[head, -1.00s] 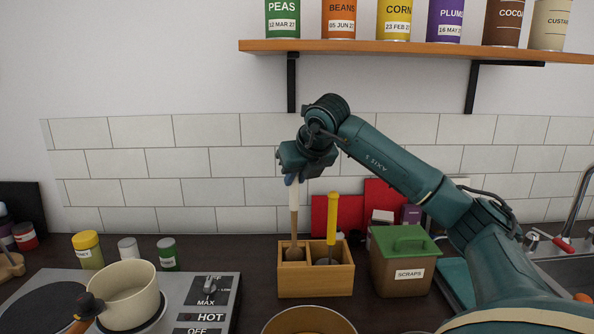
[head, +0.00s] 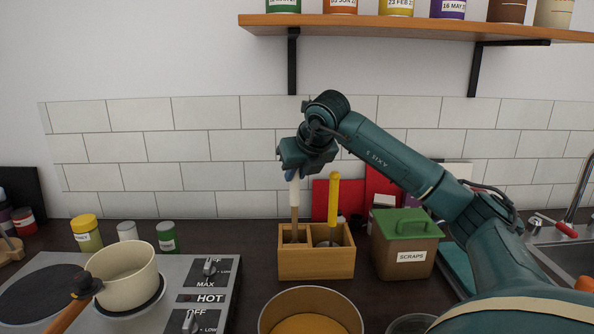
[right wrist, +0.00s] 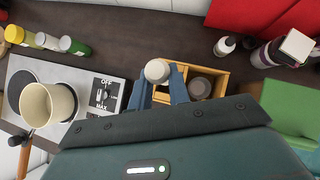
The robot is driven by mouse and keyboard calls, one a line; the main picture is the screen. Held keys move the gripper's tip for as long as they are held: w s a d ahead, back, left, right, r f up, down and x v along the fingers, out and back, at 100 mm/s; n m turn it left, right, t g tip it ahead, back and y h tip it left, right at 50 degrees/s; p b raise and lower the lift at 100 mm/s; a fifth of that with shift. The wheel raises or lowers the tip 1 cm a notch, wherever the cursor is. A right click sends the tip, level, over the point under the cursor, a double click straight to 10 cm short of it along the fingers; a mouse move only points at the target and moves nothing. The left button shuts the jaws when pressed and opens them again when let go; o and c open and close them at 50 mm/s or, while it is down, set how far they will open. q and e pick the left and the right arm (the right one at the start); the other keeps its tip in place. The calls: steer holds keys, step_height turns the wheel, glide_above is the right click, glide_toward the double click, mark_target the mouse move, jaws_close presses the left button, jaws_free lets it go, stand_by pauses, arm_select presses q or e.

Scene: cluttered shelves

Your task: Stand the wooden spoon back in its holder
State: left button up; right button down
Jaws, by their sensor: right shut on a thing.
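The wooden spoon (head: 294,215) has a pale handle and a brown wooden lower part. It stands nearly upright, with its lower end inside the left compartment of the light wooden holder (head: 316,266); that end is hidden by the front wall. My right gripper (head: 293,174) is shut on the top of the spoon's handle, above the holder. In the right wrist view, the round handle end (right wrist: 158,71) sits between the blue fingers of the gripper (right wrist: 161,82), with the holder (right wrist: 222,84) behind. My left gripper is not in view.
A yellow-handled utensil (head: 333,200) stands in the holder's right compartment. A scraps bin (head: 405,258) is close on the right, a stove with a cream pot (head: 128,278) on the left. A bowl (head: 312,318) is in front, and a shelf (head: 420,27) with cans above.

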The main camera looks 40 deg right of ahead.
steer(key=c, duration=1.3)
jaws_free()
steer(key=shift+o, duration=0.2)
steer(key=v, duration=1.3)
steer(key=shift+s, duration=0.1)
